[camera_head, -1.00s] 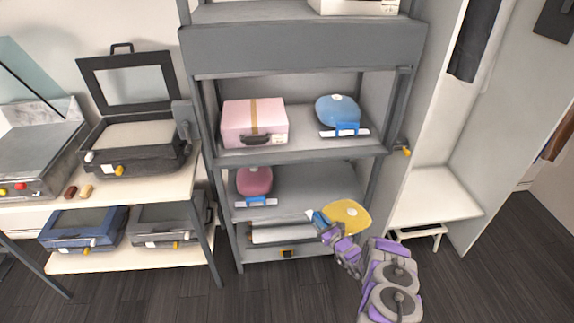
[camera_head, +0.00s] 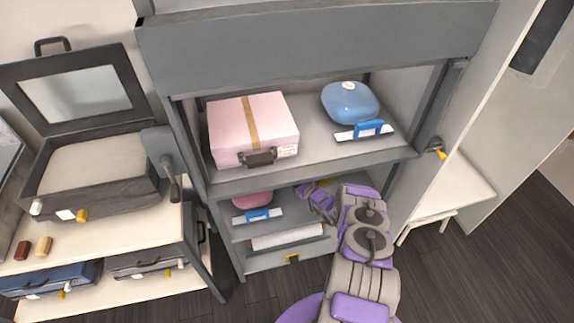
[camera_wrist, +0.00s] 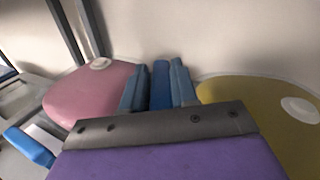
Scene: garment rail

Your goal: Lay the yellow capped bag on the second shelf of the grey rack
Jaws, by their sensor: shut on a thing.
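The yellow capped bag (camera_wrist: 262,112) is at the right of the wrist view, its pale cap facing up. In the head view only a sliver of it (camera_head: 328,182) shows beneath the upper shelf's edge. My gripper (camera_wrist: 160,75) is shut on the bag's blue handle (camera_wrist: 160,88). It is inside the grey rack (camera_head: 230,188), on the level below the pink case. A pink capped bag (camera_wrist: 92,92) is left of my gripper there, also seen in the head view (camera_head: 252,199). Whether the yellow bag touches the shelf (camera_head: 286,212) is hidden.
The level above holds a pink case (camera_head: 230,125) and a blue capped bag (camera_head: 350,102). A white roll-like thing (camera_head: 288,238) lies low in the rack. My arm enters between the right post and the pink bag. A table with cases (camera_head: 90,185) stands left.

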